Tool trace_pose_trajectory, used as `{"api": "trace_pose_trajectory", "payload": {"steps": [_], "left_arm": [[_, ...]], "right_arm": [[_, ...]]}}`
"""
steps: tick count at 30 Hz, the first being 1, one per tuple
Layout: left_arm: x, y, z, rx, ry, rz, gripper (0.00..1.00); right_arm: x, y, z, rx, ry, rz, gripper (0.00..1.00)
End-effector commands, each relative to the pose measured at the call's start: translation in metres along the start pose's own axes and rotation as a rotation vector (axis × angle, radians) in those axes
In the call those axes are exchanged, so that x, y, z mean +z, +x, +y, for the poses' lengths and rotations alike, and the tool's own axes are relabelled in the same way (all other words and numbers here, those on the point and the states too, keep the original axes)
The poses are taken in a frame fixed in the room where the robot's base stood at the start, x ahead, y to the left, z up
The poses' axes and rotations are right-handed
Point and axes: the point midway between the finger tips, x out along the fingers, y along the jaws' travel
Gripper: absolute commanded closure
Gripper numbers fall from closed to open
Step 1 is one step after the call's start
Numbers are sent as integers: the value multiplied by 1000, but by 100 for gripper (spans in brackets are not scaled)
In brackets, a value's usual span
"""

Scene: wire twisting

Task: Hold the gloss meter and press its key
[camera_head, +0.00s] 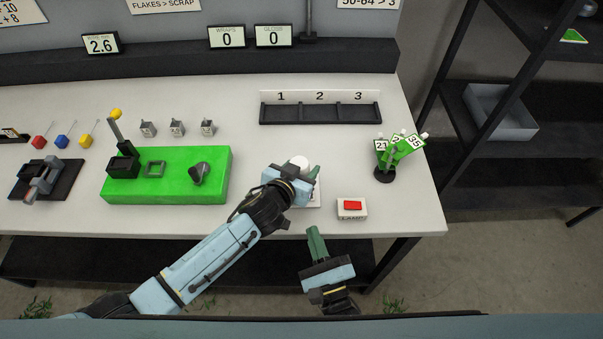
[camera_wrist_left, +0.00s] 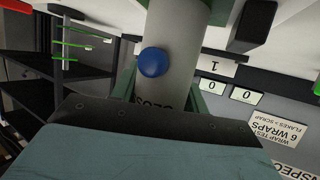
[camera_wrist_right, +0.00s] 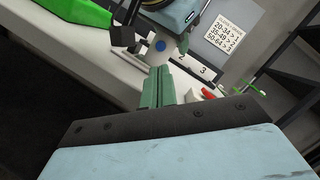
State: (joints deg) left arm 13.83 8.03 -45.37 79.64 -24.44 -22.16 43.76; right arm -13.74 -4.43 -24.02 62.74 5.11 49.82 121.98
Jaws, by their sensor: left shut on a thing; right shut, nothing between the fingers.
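The gloss meter is a pale grey cylinder with a round blue key (camera_wrist_left: 152,62); its body (camera_wrist_left: 178,30) fills the upper middle of the left wrist view, with partly hidden lettering. In the head view only its white top (camera_head: 299,162) shows behind my left gripper (camera_head: 312,176), which is shut around it near the table's front edge. The right wrist view shows the blue key (camera_wrist_right: 160,45) facing my right gripper (camera_wrist_right: 160,76). My right gripper (camera_head: 316,232) is shut and empty, in front of the table edge, apart from the meter.
A lamp box with a red button (camera_head: 352,206) sits right of the meter. A green base with a knob (camera_head: 166,176) stands left. A numbered tray (camera_head: 320,114) lies behind, empty. A stand with green tags (camera_head: 385,173) is at the right. Displays read 2.6, 0 and 0.

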Motion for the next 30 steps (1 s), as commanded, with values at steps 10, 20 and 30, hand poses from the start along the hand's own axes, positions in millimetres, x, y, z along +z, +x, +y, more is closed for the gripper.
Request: {"api": "trace_pose_trajectory", "payload": {"steps": [10,20,30], "left_arm": [[0,0,0,0,0,-1,85],[0,0,0,0,0,-1,85],[0,0,0,0,0,-1,85]], "right_arm": [[-5,18,-5,229,-198,84,100],[21,10,-4,564,-407,52,100],[42,-6,-3,737,-503,-21,100]]}}
